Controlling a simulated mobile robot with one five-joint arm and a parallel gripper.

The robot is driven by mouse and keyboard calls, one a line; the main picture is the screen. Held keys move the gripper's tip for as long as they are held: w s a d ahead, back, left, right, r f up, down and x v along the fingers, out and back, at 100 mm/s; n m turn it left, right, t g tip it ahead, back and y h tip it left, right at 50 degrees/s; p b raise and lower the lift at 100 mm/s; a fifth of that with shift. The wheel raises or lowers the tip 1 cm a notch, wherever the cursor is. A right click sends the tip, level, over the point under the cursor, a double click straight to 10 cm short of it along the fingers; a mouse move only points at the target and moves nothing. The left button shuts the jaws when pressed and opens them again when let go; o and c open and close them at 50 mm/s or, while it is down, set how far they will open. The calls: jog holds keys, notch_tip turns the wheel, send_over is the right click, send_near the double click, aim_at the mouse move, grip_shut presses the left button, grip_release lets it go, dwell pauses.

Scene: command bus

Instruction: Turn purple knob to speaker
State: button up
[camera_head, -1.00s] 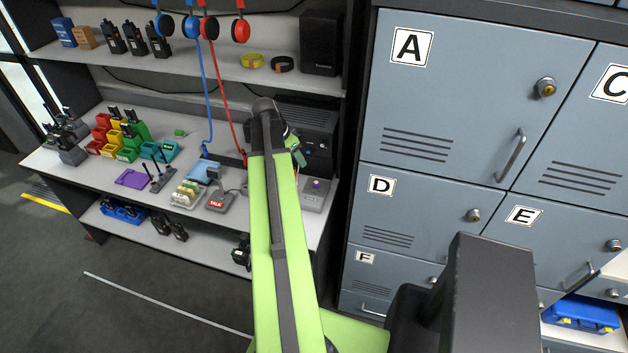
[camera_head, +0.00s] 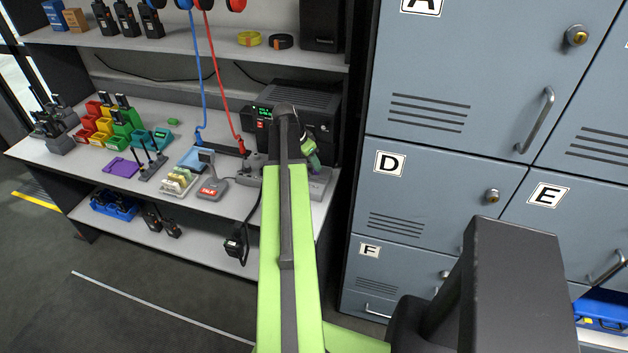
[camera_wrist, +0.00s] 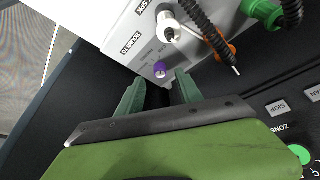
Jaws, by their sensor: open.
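In the head view the grey box (camera_head: 319,183) shows beside my arm on the desk. My gripper (camera_head: 312,160) is partly hidden there behind my arm, and the knob is hidden.
A dark radio unit (camera_head: 300,105) stands behind the box. Black cables and a metal plug (camera_wrist: 170,30) are close to the knob. A grey TALK microphone base (camera_head: 213,189) stands to the left. Grey lockers (camera_head: 425,210) stand on the right.

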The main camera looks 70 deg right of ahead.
aim_at(314, 176)
jog(key=b+x, duration=0.2)
jog(key=x, duration=0.1)
jog(key=shift+f, duration=0.4)
jog(key=shift+r, duration=0.1)
jog(key=shift+c, duration=0.3)
grip_shut()
jog(key=shift+a, duration=0.35)
jog(key=shift+d, duration=0.25)
jog(key=shift+s, duration=0.1)
